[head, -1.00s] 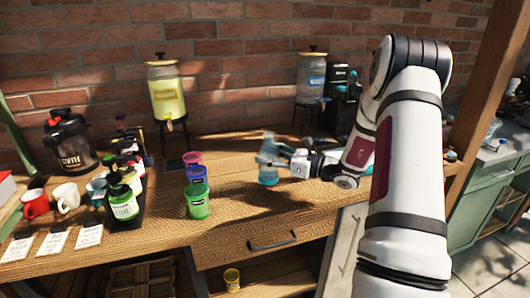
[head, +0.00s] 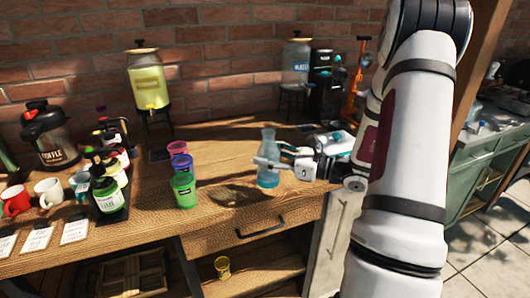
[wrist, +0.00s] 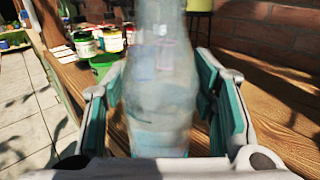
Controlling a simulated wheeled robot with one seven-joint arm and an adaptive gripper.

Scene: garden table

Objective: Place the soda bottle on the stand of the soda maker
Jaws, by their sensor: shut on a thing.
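The clear soda bottle (head: 268,177), with a bluish lower part, is upright in my gripper (head: 272,163) near the front edge of the table. The wrist view shows the bottle (wrist: 160,95) between the two teal-padded fingers of my gripper (wrist: 165,105), blurred, its top cut off by the frame. I cannot tell how far its base is above the wood. A tall black machine (head: 320,78), likely the soda maker, stands at the back near the wall, behind and to the right of my gripper. Its stand is too small to make out.
A glass dispenser (head: 296,62) on a black stand is left of the black machine. A yellow drink dispenser (head: 149,88) stands at the back left. Colored cups (head: 183,188) are left of the bottle. The wooden table (head: 225,150) is clear between cups and machine.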

